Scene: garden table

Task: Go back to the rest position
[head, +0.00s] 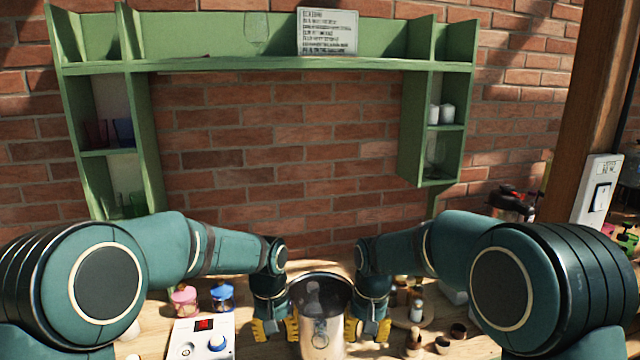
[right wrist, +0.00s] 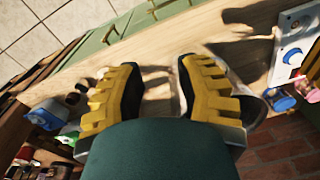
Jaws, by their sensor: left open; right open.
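My left gripper (head: 275,328) points down over the wooden table, just left of a tall metal pot (head: 322,335). My right gripper (head: 368,328) points down just right of the same pot. Both grippers are open, and I see nothing held in either. In the right wrist view the yellow fingers of my right gripper (right wrist: 160,90) are spread wide, with bare wood showing between them. A shiny metal edge shows behind the right-hand finger there. I cannot tell whether either gripper touches the pot.
A white box with a blue knob (head: 203,338), a pink-lidded jar (head: 184,300) and a blue-lidded jar (head: 222,296) stand left. A green shelf (head: 270,65) hangs on the brick wall behind.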

